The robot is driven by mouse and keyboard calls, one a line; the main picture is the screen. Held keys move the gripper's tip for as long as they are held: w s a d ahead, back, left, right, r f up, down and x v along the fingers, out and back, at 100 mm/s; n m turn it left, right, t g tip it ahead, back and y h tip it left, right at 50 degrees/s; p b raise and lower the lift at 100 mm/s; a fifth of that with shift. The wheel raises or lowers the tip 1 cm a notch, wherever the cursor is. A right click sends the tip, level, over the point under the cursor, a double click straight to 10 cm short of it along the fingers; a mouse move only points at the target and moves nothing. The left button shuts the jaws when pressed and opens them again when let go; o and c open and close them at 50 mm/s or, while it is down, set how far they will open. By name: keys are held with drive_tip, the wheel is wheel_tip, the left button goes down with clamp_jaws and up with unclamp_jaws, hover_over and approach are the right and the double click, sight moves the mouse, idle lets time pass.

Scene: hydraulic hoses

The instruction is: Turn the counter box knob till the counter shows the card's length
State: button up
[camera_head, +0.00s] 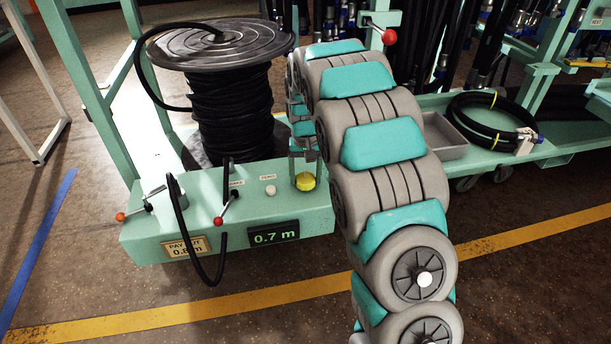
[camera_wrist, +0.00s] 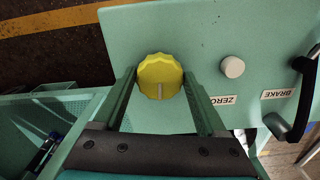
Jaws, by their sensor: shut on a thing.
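The yellow scalloped knob (camera_head: 305,181) sits on top of the green counter box (camera_head: 150,234), near its right end. My gripper (camera_wrist: 158,80) reaches down over the knob, with one finger on each side, shut on it. The knob (camera_wrist: 160,76) shows a pale pointer line in the wrist view. The counter display (camera_head: 273,235) on the box front reads 0.7 m in green digits. The tan card (camera_head: 183,247) to its left says PAYOUT and appears to read 0.8 m; a black hose hangs close by its right side, and the middle digit is not sharp.
A white ZERO button (camera_head: 270,190) and a red-tipped BRAKE lever (camera_head: 226,208) stand left of the knob. A large black hose reel (camera_head: 232,105) stands behind the box. A grey tray (camera_head: 446,138) and a coiled hose (camera_head: 488,118) lie on the bench at right.

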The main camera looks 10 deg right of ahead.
sight(306, 178)
idle(0.4)
drive_tip(key=o, duration=1.3)
drive_tip(key=shift+r, duration=3.9)
